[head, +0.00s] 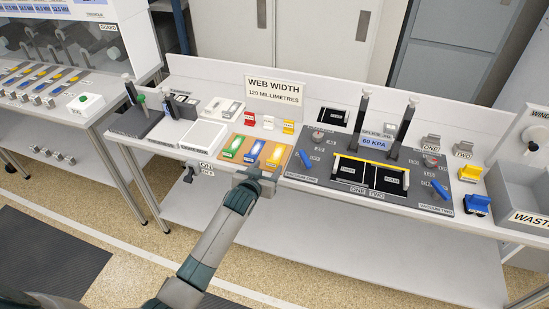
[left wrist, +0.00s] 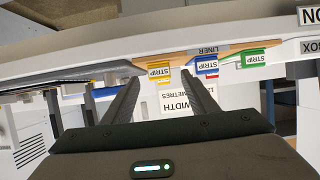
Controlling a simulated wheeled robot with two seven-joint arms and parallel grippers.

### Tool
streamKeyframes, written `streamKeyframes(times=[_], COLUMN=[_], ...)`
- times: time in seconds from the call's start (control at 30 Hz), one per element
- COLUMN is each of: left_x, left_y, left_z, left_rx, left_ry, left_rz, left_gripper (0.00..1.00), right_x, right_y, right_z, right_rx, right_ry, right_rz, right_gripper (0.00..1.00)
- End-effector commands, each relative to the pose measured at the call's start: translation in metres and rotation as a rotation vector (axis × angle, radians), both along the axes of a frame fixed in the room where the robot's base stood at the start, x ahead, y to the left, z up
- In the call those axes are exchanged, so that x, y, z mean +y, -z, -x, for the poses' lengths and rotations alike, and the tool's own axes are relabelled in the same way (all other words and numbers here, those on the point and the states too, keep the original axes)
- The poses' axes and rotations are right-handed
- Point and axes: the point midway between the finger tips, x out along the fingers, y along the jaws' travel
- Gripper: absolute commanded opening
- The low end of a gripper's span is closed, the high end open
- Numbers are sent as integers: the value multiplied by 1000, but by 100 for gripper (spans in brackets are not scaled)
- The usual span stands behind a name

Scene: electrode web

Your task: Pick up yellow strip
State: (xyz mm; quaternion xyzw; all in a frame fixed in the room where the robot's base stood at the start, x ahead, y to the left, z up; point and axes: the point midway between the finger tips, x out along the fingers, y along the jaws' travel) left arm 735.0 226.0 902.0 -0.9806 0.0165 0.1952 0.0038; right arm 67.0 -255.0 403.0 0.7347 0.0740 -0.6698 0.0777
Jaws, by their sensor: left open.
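The yellow strip (head: 276,155) lies at the right end of a tan board (head: 243,160) near the front edge of the bench, beside a blue strip (head: 254,151) and a green strip (head: 233,147). My left gripper (head: 262,178) is at the bench's front edge, just in front of the board. In the left wrist view the picture is upside down, and the yellow strip (left wrist: 158,73) shows beyond and between the open fingers of the left gripper (left wrist: 163,88). The gap between the fingers looks empty. My right gripper is in neither view.
Right of the board is a dark vacuum panel (head: 322,172) with upright posts and knobs. A white box (head: 204,136) stands left of the board. A web width sign (head: 274,90) stands behind. A grey waste bin (head: 520,205) is far right.

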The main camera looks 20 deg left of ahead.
Motion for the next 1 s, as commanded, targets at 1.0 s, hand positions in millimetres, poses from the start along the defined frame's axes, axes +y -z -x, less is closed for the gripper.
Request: streamKeyframes(times=[1.0], left_x=[-2], left_y=[11], left_z=[-26], left_rx=[0], left_ry=[1], left_rz=[1], left_gripper=[20], right_x=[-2], right_y=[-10], right_z=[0], right_rx=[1], right_ry=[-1], right_rz=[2], right_gripper=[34])
